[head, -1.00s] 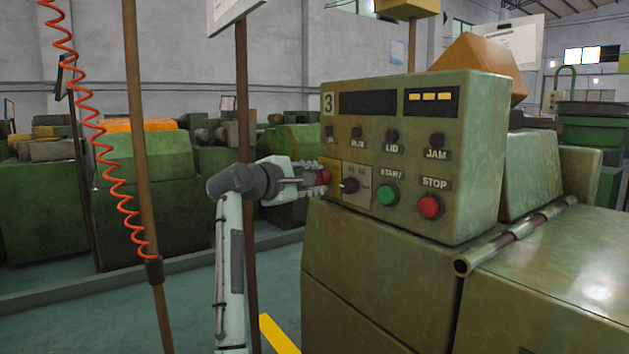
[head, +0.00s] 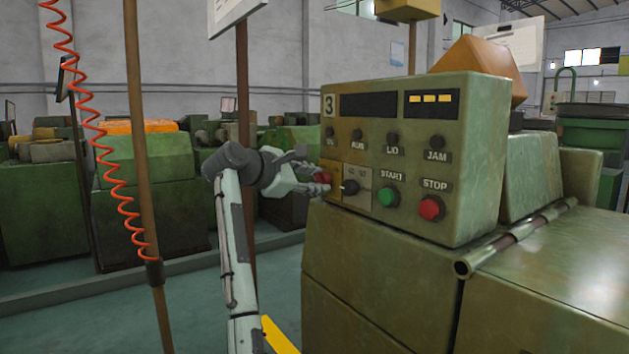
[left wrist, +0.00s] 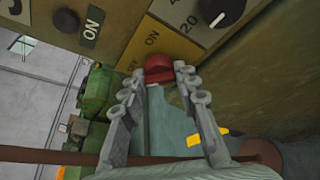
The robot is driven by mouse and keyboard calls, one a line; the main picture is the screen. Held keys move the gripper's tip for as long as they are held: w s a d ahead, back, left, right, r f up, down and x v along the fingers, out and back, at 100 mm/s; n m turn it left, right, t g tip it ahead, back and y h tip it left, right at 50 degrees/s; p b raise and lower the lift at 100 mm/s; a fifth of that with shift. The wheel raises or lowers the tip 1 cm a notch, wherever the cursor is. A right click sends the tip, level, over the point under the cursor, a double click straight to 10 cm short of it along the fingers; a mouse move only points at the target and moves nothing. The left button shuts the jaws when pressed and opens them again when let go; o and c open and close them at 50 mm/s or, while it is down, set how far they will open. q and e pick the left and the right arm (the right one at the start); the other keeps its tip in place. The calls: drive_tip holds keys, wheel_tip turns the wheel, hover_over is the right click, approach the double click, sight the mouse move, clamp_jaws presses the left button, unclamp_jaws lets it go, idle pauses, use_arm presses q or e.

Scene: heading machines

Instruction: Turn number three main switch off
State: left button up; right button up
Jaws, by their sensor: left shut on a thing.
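The control box (head: 470,150) marked 3 stands on a green machine. At its lower left a red main switch (head: 325,178) sits on a yellow plate, and it shows in the left wrist view (left wrist: 158,66) too. "ON" is readable on that plate (left wrist: 152,42). My left gripper (head: 314,180) reaches the switch from the left. In the left wrist view its fingers (left wrist: 158,80) lie on either side of the red knob, shut on it. The fingers partly hide the knob, so its exact setting is unclear. My right gripper is not in view.
A black selector knob (head: 350,187) is close to the right of the switch. A green START button (head: 387,196) and a red STOP button (head: 431,208) lie further right. A brown post (head: 243,110) and a coiled red hose (head: 90,125) stand left.

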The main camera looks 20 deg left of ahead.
use_arm(q)
drive_tip(key=o, duration=1.2)
drive_tip(key=v, duration=1.2)
